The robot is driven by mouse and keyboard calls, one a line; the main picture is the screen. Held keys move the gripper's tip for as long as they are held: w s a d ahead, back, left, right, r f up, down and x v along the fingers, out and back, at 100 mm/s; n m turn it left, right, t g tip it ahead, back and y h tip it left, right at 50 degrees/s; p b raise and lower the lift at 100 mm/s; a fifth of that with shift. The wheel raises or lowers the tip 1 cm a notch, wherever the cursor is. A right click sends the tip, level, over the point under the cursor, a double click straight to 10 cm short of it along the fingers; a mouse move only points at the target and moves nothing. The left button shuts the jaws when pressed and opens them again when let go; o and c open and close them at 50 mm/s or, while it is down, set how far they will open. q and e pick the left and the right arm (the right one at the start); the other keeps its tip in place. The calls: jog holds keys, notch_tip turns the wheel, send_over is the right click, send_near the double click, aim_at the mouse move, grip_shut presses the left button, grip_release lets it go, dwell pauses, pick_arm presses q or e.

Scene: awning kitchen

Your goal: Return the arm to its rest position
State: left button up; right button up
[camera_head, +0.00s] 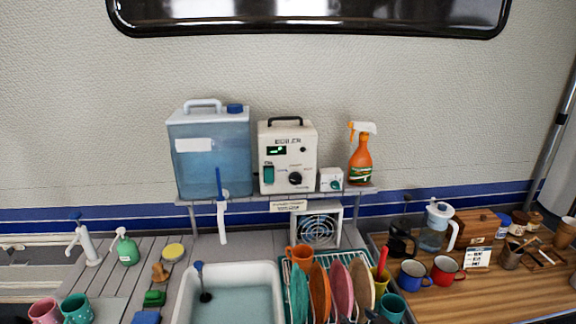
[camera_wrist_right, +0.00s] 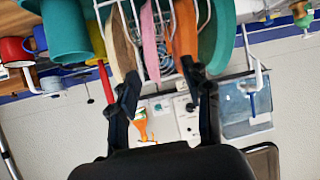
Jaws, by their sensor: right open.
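My right gripper (camera_wrist_right: 160,88) is open in the right wrist view, with its two dark fingers spread and nothing held between them. That view is upside down. In the head view only small dark tips of the right gripper (camera_head: 358,318) show at the bottom edge, in front of the dish rack (camera_head: 284,270). The colored plates (camera_head: 341,288) stand in the rack beyond the fingers; I cannot tell the exact gap. The rest of my right arm is hidden in the head view. My left gripper is in neither view.
A sink (camera_head: 236,296) lies left of the rack. A shelf above holds a water container (camera_head: 210,155), a boiler (camera_head: 287,160) and an orange spray bottle (camera_head: 361,160). Mugs (camera_head: 446,270) and a pitcher (camera_head: 437,226) stand on the wooden counter (camera_head: 490,297) at right.

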jog(key=s+f+g+h, duration=0.1)
jog(key=s+f+g, duration=0.25)
jog(key=s, duration=0.95)
jog(key=s+f+g+h, duration=0.1)
jog(key=s+f+g, duration=0.3)
jog(key=s, duration=0.8)
notch_tip(320, 180, down, 30)
jog(key=s+g+b, duration=0.2)
jog(key=b, duration=0.1)
jog(key=s+d+f+g+b, duration=0.1)
jog(key=s+d+f+b, duration=0.1)
jog(key=s+f, duration=1.4)
jog(key=shift+s+d+f+b, duration=0.35)
jog(key=shift+d+f+b, duration=0.05)
jog(key=shift+d+f, duration=0.4)
